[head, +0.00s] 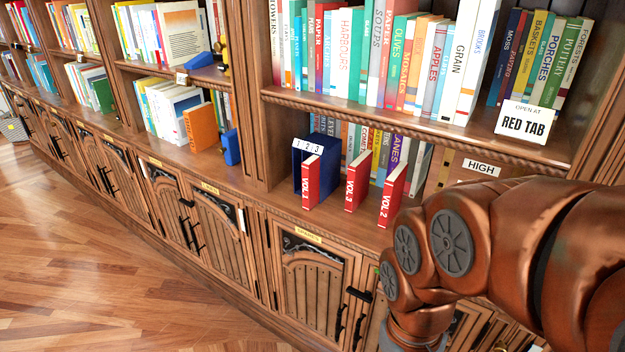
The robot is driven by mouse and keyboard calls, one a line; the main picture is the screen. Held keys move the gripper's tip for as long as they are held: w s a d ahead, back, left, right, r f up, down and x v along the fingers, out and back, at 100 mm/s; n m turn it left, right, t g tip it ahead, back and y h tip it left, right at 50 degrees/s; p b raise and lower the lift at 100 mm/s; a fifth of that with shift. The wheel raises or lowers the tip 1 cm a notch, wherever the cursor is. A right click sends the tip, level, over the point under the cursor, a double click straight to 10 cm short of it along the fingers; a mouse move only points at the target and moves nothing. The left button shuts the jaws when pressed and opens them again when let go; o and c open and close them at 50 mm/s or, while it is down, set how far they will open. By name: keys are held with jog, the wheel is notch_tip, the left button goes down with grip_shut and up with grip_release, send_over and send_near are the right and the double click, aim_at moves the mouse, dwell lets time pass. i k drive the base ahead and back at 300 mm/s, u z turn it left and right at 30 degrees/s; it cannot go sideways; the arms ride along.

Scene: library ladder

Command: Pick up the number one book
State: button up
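The number one book, a red volume marked VOL. 1 (309,184), stands upright at the left of the lower shelf in the head view. It is at the front of a dark blue holder (327,172) with white labels 1, 2, 3 (308,147); I cannot tell whether it sits inside a slot. A red VOL. 3 book (357,181) stands to its right, and a red VOL. 2 book (392,196) farther right. My copper arm comes in from the right and bends down past the bottom edge. My gripper is out of view.
Rows of coloured books fill the upper shelf and the back of the lower shelf. A RED TAB card (524,124) and a HIGH label (481,167) are at the right. Cabinet doors with black handles (341,322) lie below. The wooden floor (110,275) at left is clear.

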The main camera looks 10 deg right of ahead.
aim_at(311, 167)
jog(key=u, duration=0.4)
jog(key=k, duration=0.45)
jog(key=u, duration=1.7)
jog(key=i, duration=0.8)
jog(key=z, duration=0.55)
jog(key=i, duration=0.75)
jog(key=z, duration=0.75)
